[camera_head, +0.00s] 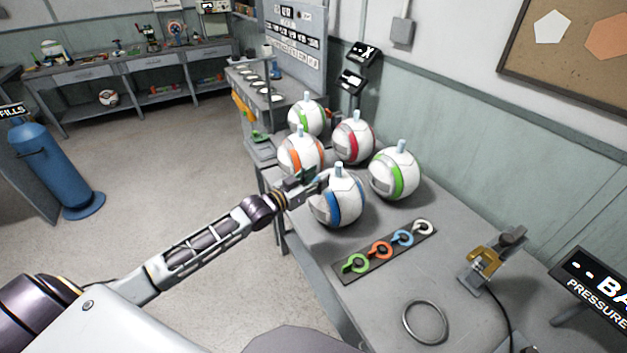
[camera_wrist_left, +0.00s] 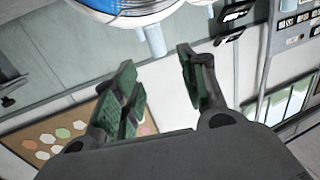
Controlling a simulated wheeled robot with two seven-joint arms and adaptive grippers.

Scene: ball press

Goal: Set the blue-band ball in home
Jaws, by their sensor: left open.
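The blue-band ball (camera_head: 350,207) is white with a blue band and a pale stem on top. It stands on the grey table among other balls. My left gripper (camera_head: 320,178) is at the upper left of this ball, close to its stem. In the left wrist view, my gripper (camera_wrist_left: 157,72) has its green-padded fingers spread with nothing between them. The ball (camera_wrist_left: 125,12) shows there at the top edge, its stem (camera_wrist_left: 155,42) just beyond the fingertips. Which place is home, I cannot tell. My right gripper is not in view.
Orange-band (camera_head: 300,157), red-band (camera_head: 353,142) and green-band balls (camera_head: 396,176) stand close by. A strip of coloured keys (camera_head: 385,252), a metal ring (camera_head: 425,322) and a brass-coloured device (camera_head: 484,262) lie on the table in front. A blue cylinder (camera_head: 55,165) stands at left.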

